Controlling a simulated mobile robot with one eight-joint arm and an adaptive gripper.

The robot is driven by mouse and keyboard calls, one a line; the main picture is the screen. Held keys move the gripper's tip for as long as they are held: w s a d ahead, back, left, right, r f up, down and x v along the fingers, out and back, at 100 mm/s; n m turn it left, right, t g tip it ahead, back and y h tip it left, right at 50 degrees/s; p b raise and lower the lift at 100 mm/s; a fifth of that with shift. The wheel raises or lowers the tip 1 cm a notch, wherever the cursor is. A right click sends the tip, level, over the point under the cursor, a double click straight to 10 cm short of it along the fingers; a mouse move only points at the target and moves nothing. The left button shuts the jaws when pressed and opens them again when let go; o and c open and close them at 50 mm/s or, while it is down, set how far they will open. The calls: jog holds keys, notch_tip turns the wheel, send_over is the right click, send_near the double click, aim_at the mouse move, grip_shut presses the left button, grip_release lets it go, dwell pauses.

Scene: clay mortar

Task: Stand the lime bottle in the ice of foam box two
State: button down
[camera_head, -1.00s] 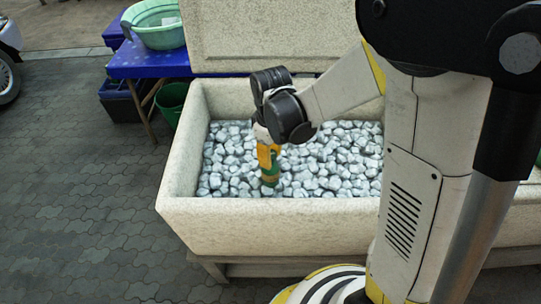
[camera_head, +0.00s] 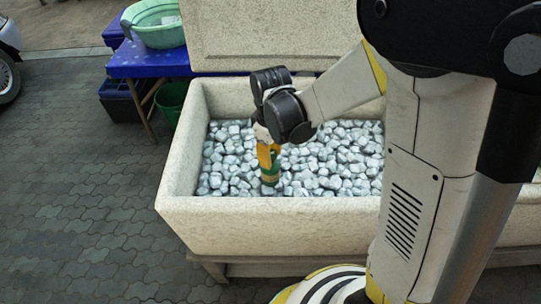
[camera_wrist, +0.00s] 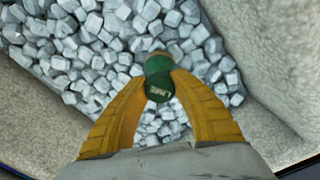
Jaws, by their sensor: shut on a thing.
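The lime bottle (camera_head: 270,176) is green, with a cap marked "LIME" (camera_wrist: 159,88) in the wrist view. My gripper (camera_wrist: 158,84) has its yellow fingers shut on the bottle near its cap. In the head view my gripper (camera_head: 268,157) points down into an open foam box (camera_head: 175,172) filled with ice (camera_head: 330,165). The bottle looks upright, with its lower end at the ice near the box's front wall. I cannot tell how deep it sits. No number shows on the box.
The box's lid (camera_head: 270,35) stands up behind it. A blue table (camera_head: 150,64) with a green basin (camera_head: 155,25) is at the back left, and a dark green bucket (camera_head: 172,102) stands beside the box.

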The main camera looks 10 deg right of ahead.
jog(key=shift+f+b, duration=0.3)
jog(key=shift+f, duration=0.1)
jog(key=c, duration=0.6)
grip_release()
jog(key=shift+o, duration=0.2)
jog(key=shift+r, duration=0.15)
notch_tip(320, 180, up, 27)
jog(key=p, duration=2)
